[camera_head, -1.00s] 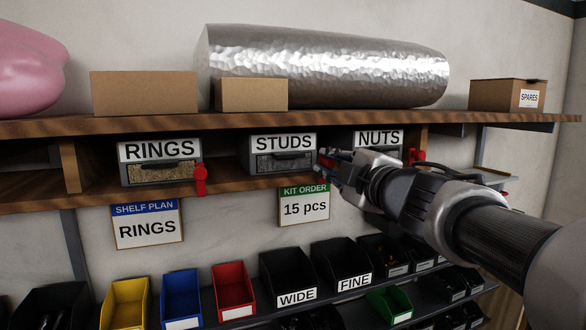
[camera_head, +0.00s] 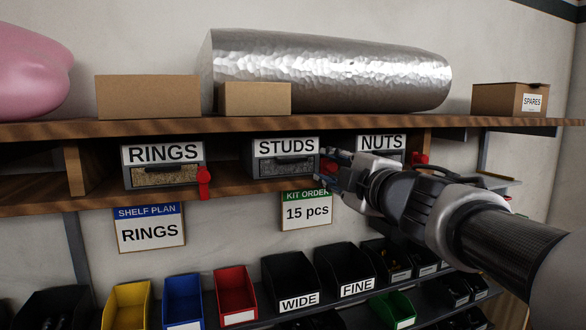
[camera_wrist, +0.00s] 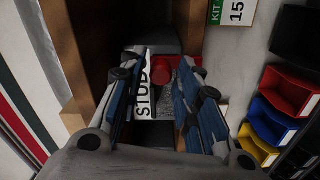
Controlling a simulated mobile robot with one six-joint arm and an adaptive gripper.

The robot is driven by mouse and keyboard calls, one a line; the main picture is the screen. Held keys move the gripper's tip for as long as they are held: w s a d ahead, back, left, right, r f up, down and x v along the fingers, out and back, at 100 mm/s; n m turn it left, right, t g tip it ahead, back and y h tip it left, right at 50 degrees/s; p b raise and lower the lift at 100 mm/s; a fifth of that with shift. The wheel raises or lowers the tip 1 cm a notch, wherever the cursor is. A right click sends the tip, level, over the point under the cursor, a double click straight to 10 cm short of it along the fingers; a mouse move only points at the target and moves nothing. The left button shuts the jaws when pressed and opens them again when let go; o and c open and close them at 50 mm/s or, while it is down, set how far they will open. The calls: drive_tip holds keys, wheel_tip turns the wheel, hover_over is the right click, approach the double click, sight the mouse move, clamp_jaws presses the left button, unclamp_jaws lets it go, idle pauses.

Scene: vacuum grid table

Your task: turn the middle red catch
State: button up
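The middle red catch (camera_wrist: 187,74) is at the STUDS drawer (camera_head: 285,158), on the drawer's right side in the head view. In the wrist view the catch shows ahead of my gripper (camera_wrist: 158,85), partly hidden by the right-hand finger. The STUDS label (camera_wrist: 143,98) lies between the fingers in that view. My gripper also shows in the head view (camera_head: 332,172), just right of the STUDS drawer, where it mostly covers the catch. Its blue-padded fingers are apart. I cannot tell whether a finger touches the catch.
The RINGS drawer (camera_head: 163,166) has its own red catch (camera_head: 204,183) hanging down. The NUTS drawer (camera_head: 382,146) and its red catch (camera_head: 420,158) are behind my arm. The shelf board (camera_head: 240,128) runs above. A KIT ORDER card (camera_head: 306,210) hangs below, over several bins.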

drive_tip(key=shift+o, duration=0.5)
drive_tip(key=shift+d, duration=0.1)
drive_tip(key=shift+s+d, duration=0.15)
drive_tip(key=shift+s, duration=0.2)
drive_tip(key=v, duration=1.1)
drive_tip(key=shift+s, duration=0.1)
